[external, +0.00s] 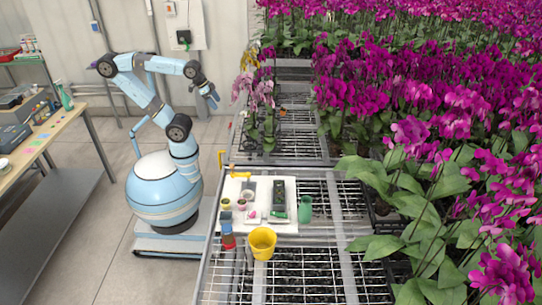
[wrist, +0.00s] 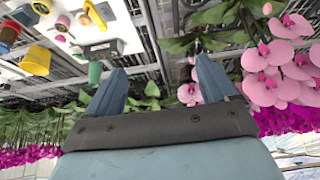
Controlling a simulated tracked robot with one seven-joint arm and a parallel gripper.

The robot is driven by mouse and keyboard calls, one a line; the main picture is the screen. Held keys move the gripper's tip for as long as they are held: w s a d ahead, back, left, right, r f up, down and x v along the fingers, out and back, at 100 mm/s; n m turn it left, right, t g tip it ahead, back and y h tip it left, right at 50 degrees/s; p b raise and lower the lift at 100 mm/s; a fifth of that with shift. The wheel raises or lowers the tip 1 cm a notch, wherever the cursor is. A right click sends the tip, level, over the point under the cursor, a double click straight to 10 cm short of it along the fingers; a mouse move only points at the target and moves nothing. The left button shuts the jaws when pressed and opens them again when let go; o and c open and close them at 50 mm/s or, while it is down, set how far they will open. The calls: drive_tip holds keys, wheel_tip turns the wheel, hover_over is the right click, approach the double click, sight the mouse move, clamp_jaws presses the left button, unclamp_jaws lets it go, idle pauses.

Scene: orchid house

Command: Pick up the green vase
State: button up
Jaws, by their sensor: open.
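The green vase (external: 305,209) stands upright on the wire bench, at the right edge of a white tray (external: 284,229). In the wrist view the vase (wrist: 95,73) is a small green shape left of my left finger. My gripper (external: 211,95) is raised in the air, up and to the left of the vase in the external view, well apart from it. In the wrist view my gripper (wrist: 159,66) has its two fingers spread wide with nothing between them.
A yellow bucket (external: 262,244) stands in front of the tray, with a red and blue item (external: 227,234) to its left. Small pots and a dark green box (external: 279,193) sit on the tray. Pink orchids (external: 258,92) stand near my gripper; dense purple orchids (external: 420,90) fill the right.

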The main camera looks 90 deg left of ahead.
drive_tip(key=w+d+f+n+g+h, duration=0.1)
drive_tip(key=w+d+n+g+h, duration=0.15)
drive_tip(key=w+d, duration=0.9)
drive_tip(key=n+g+h, duration=0.5)
drive_tip(key=n+h, duration=0.3)
drive_tip(key=h, duration=0.2)
approach(307, 205)
drive_tip(key=s+a+r, duration=0.5)
drive_tip(key=s+r, duration=0.1)
drive_tip(key=s, duration=0.5)
drive_tip(key=w+d+f+n+h, duration=0.1)
drive_tip(key=w+d+f+n, duration=0.1)
drive_tip(key=w+f, duration=0.1)
drive_tip(key=w+d+f+n+t+h, duration=0.1)
drive_tip(key=w+f+n+h, duration=0.1)
drive_tip(key=w+f+n, duration=0.1)
drive_tip(key=w+d+f+n+t+h, duration=0.1)
drive_tip(key=w+d+f+n+h, duration=0.1)
drive_tip(key=f, duration=0.3)
drive_tip(key=shift+w+d+f+n+t+h, duration=0.1)
drive_tip(key=shift+w+d+n+t+h, duration=0.05)
drive_tip(key=shift+w+n, duration=0.15)
drive_tip(key=shift+w+d+f+n+t+h, duration=0.1)
drive_tip(key=shift+w+d+n, duration=0.05)
drive_tip(key=shift+w, duration=0.25)
drive_tip(key=shift+w+d, duration=0.2)
drive_tip(key=shift+d, duration=3.55)
clamp_jaws()
